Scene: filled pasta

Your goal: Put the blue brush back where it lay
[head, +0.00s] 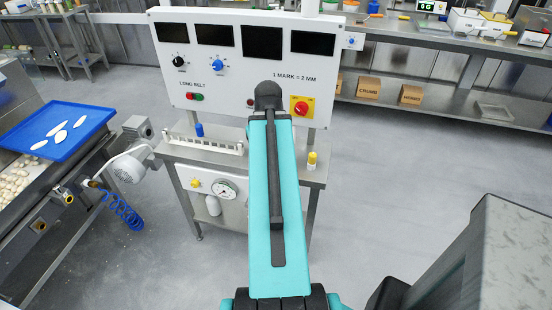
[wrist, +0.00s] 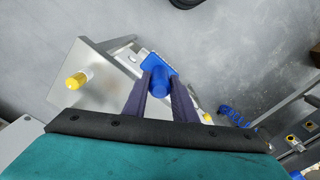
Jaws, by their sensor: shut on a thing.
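In the wrist view the blue brush (wrist: 160,82) is between the two dark fingers of my gripper (wrist: 158,88), which is shut on it. Its wide blue part shows just beyond the fingertips, above a steel stand (wrist: 110,88). I cannot tell whether the brush touches the stand. In the head view my teal arm hides the gripper. A small blue upright thing (head: 199,130) shows there behind a white rack (head: 205,144) on the stand; I cannot tell what it is.
A yellow-topped container (head: 312,160) stands at the stand's right end; its yellow top (wrist: 75,81) also shows in the wrist view. A control panel (head: 245,88) rises behind the stand. A motor (head: 135,160) and a conveyor with a blue tray (head: 75,118) are to the left.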

